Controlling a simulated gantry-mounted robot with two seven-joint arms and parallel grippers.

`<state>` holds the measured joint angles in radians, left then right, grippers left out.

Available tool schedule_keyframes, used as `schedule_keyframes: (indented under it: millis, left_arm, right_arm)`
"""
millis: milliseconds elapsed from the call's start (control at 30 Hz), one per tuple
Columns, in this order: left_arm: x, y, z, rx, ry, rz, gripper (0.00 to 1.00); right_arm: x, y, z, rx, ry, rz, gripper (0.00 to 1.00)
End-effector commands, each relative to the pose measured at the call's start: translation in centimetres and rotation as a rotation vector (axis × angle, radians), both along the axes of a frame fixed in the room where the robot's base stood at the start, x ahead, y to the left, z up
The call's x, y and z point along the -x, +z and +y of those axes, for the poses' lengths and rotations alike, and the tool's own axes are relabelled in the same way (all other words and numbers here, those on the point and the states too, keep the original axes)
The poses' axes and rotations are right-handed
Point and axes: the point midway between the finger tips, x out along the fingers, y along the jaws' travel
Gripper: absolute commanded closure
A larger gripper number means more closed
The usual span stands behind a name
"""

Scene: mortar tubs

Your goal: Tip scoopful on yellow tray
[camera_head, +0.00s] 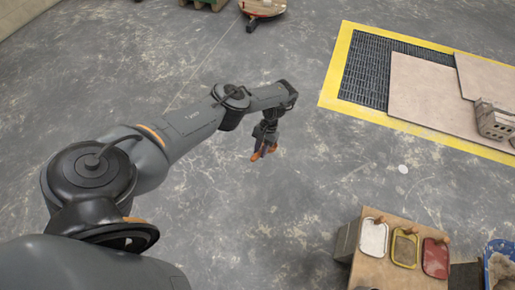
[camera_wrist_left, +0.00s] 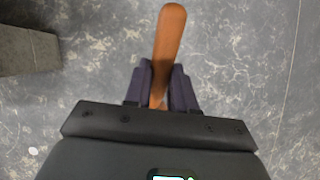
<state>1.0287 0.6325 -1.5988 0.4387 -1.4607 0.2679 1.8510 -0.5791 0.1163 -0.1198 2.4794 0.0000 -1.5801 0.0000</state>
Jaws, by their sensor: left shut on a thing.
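My left gripper (camera_head: 264,143) hangs over bare floor near the middle of the head view. It is shut on an orange-brown wooden handle (camera_head: 258,154), which also shows between the fingers in the left wrist view (camera_wrist_left: 168,42). The scoop end of this tool and any load on it cannot be made out. The yellow tray (camera_head: 393,248), with a brownish inside, lies on a wooden-topped table at lower right, well apart from the gripper. My right gripper is not in view.
A white tray (camera_head: 373,238) lies left of the yellow tray and a red tray (camera_head: 436,258) right of it, on the table top (camera_head: 375,272). A blue tub (camera_head: 489,255) with brownish content is at the right edge. Floor between gripper and table is clear.

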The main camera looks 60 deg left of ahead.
Motion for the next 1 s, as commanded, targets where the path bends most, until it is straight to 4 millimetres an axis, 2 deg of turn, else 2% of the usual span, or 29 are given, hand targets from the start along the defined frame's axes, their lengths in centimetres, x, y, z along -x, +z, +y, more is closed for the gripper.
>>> schedule_keyframes:
  millis: [133,567,767,1000]
  left_arm:
    - [0.0,0.8,-0.8,-0.013,0.025,-0.028,1.00]
    - [1.4,0.5,-1.5,-0.059,0.029,-0.100,1.00]
    - [1.5,0.3,-1.5,-0.071,0.029,-0.121,1.00]
    - [1.7,-0.1,-1.6,-0.096,0.026,-0.165,1.00]
  right_arm:
    - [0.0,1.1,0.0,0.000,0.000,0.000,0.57]
    - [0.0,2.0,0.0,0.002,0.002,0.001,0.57]
    - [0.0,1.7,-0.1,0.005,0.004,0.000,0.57]
    - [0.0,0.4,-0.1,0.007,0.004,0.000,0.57]
